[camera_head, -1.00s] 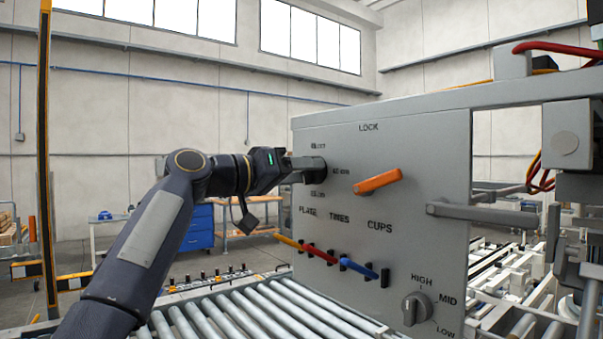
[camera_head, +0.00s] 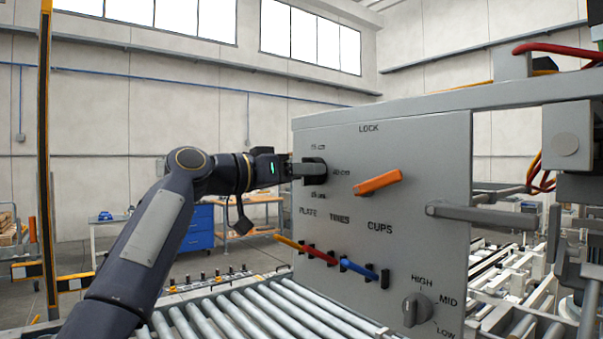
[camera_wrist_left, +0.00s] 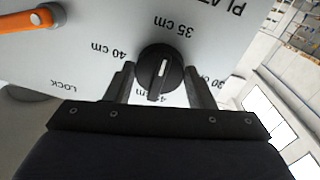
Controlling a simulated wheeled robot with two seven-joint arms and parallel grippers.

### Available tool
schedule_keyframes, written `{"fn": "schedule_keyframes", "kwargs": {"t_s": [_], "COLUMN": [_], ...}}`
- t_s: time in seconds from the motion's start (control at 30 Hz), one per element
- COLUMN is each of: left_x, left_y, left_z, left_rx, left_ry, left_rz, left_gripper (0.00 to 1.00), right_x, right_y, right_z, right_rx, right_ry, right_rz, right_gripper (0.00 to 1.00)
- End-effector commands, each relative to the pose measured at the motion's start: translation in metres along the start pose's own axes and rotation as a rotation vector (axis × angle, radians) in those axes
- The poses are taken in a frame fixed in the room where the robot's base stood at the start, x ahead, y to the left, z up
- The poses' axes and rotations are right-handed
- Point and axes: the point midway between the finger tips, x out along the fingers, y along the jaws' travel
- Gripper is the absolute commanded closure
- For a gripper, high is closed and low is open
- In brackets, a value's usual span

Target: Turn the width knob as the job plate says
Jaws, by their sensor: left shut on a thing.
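The width knob (camera_head: 318,172) is black and sits at the upper left of the grey panel (camera_head: 410,225). My left gripper (camera_head: 303,171) is shut on it from the left. The wrist view shows the knob (camera_wrist_left: 160,70) between the two fingers, its white mark roughly upright in that picture. There the 35 cm label (camera_wrist_left: 172,26) is above the knob and the 40 cm label (camera_wrist_left: 109,49) is to its left. The label below and the one at right are partly hidden by knob and finger. I cannot see a readable job plate. My right gripper is not in view.
The orange LOCK handle (camera_head: 378,182) is close right of the knob. Yellow, red and blue levers (camera_head: 358,268) stick out below, and a grey HIGH-MID-LOW knob (camera_head: 416,309) sits at lower right. A roller conveyor (camera_head: 250,315) runs below the panel.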

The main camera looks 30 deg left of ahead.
Motion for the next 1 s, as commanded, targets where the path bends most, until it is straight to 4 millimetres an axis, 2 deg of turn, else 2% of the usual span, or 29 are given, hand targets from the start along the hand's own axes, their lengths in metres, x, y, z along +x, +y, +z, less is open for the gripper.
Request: {"fn": "schedule_keyframes", "kwargs": {"t_s": [0.03,0.17,0.5,0.9,1.0], "left_x": [0.001,0.001,-0.004,-0.065,-0.073], "left_y": [-0.001,0.000,-0.001,-0.002,-0.001], "left_z": [0.003,0.002,0.001,0.003,0.003], "left_rx": [-0.002,-0.002,-0.001,-0.001,-0.002], "left_ry": [-0.009,-0.006,-0.002,-0.002,-0.004], "left_rz": [0.002,0.001,-0.001,-0.005,-0.002], "left_gripper": [0.47,0.30,0.29,0.29,0.29], "right_x": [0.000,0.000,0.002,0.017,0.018], "right_y": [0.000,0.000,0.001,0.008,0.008], "right_z": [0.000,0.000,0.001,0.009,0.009], "right_rx": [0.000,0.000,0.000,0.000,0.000], "right_ry": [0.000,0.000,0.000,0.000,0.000], "right_rz": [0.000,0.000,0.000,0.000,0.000], "right_gripper": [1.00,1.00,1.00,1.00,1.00]}}
